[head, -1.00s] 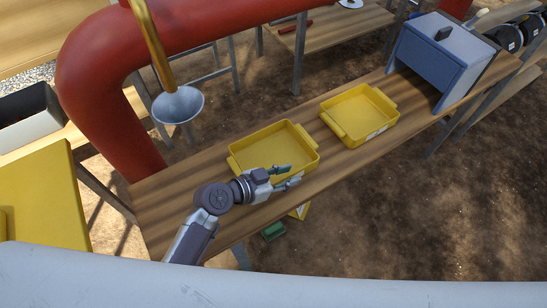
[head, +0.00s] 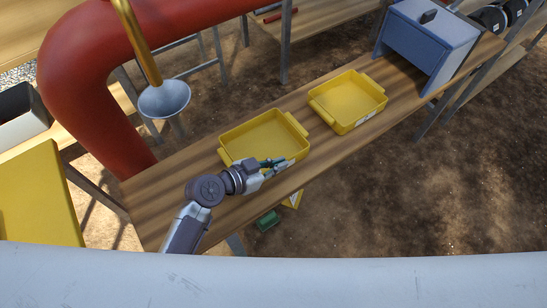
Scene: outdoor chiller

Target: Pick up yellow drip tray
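Two yellow drip trays rest on the long wooden bench. The nearer yellow drip tray (head: 262,136) is at the middle of the view. The farther yellow drip tray (head: 348,99) sits to its right, apart from it. Both look empty. My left gripper (head: 277,166) is at the near edge of the nearer tray, with its fingers apart over or beside that edge. It hides part of the tray's near wall, and I cannot tell whether it touches. My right gripper is not in view.
A blue-grey box (head: 428,42) stands on the far right of the wooden bench (head: 160,196). A thick red pipe (head: 92,100) and a grey funnel (head: 164,99) are behind. A pale pipe (head: 300,278) crosses the foreground. A green object (head: 267,220) lies below the bench.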

